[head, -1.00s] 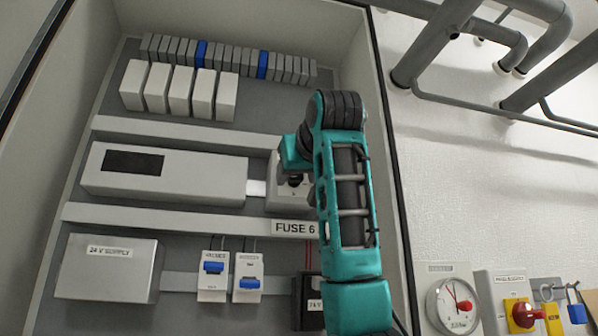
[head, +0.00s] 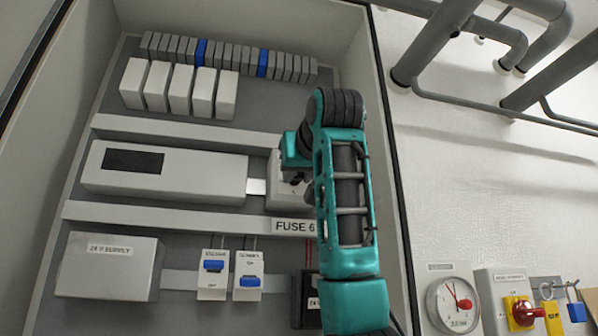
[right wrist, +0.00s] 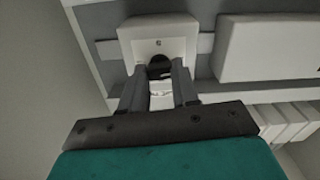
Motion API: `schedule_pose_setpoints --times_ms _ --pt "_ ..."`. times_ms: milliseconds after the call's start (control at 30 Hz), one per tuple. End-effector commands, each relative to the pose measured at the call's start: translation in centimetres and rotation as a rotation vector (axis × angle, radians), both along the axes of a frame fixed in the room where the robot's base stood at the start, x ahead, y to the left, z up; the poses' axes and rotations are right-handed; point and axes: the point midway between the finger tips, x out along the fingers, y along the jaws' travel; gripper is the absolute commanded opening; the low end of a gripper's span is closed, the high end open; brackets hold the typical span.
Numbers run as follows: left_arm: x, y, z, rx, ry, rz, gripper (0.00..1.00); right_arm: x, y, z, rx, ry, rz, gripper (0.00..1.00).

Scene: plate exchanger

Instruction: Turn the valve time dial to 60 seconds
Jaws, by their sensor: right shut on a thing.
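The valve time dial (right wrist: 159,66) is a dark round knob on the front of a small pale module (right wrist: 135,42). In the head view this module (head: 276,194) sits on the middle rail of the cabinet, and my right arm covers part of it. My right gripper (right wrist: 160,76) is shut on the dial, with one dark finger on each side of it. The fingers hide part of the dial, and its setting cannot be read. My left gripper is not in view.
A long pale unit (head: 205,182) with a dark screen is left of the module. Below are a FUSE 6 label (head: 292,226) and two breakers with blue levers (head: 213,266). The cabinet's right wall (head: 385,130) is close to my arm.

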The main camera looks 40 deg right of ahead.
Motion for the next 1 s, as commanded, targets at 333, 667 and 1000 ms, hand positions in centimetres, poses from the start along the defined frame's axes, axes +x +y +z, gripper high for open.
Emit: schedule_pose_setpoints --times_ms 333,667,1000 --pt "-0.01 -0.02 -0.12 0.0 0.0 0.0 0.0 0.02 0.14 0.06 0.225 -0.126 0.004 0.0" --pt "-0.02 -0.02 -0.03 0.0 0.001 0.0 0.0 0.04 0.13 0.05 0.478 -0.263 0.003 0.0" --pt "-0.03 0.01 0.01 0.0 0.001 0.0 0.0 0.01 0.07 0.05 0.65 -0.36 0.001 0.0"
